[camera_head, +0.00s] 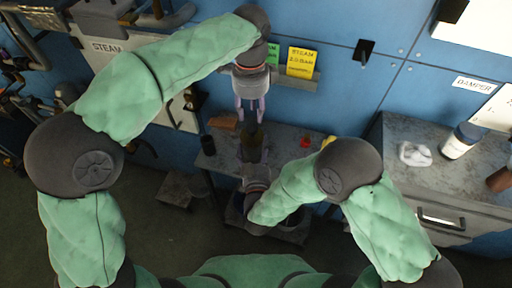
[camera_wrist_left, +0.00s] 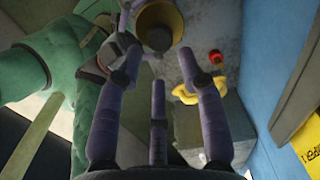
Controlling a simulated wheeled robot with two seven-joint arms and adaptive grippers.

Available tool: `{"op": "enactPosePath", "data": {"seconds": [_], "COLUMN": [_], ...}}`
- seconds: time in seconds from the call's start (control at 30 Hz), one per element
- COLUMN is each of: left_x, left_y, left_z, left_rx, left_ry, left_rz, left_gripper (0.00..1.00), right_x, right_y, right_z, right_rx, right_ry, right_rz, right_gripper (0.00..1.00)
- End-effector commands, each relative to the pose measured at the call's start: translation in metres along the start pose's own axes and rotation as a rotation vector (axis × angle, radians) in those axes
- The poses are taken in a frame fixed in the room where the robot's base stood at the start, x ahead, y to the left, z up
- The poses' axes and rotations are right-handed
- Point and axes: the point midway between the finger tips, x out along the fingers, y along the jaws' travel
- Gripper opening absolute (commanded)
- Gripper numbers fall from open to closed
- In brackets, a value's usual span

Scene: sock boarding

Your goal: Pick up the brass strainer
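A brass-coloured round vessel, which looks like the strainer (camera_head: 251,150), stands on the grey bench below my left gripper. In the left wrist view its round brass top (camera_wrist_left: 172,18) is cut by the upper edge. My left gripper (camera_head: 250,118) points down above it with its purple fingers spread and nothing between them; the fingers also show in the left wrist view (camera_wrist_left: 160,80). My right gripper (camera_wrist_left: 135,30) is close beside the brass vessel, on its near side in the head view. Whether its fingers touch the vessel is not clear.
The grey bench (camera_head: 285,145) holds a dark cup (camera_head: 208,145), a brown block (camera_head: 222,123), a small red item (camera_head: 305,141) and a yellow item (camera_wrist_left: 185,95). A blue panelled wall (camera_head: 335,105) rises behind. A right counter holds a white cloth (camera_head: 415,154) and a jar (camera_head: 461,140).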

Motion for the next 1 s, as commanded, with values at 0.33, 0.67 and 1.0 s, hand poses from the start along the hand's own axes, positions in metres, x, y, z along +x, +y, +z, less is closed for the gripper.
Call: {"op": "enactPosePath", "data": {"seconds": [0.33,0.67,1.0], "left_x": [0.000,-0.002,-0.014], "left_y": [0.000,0.000,0.003], "left_z": [0.000,0.000,0.001], "left_rx": [0.000,0.044,0.350], "left_ry": [0.000,0.000,0.000], "left_rz": [0.000,-0.001,0.000], "left_gripper": [0.39,0.87,0.96], "right_x": [0.002,0.002,0.002], "right_y": [0.000,0.000,0.000], "right_z": [0.000,0.000,0.000], "right_rx": [0.000,0.000,0.000], "right_ry": [0.000,0.000,0.001], "right_rz": [0.000,0.000,0.000], "right_gripper": [0.75,0.37,0.37]}}
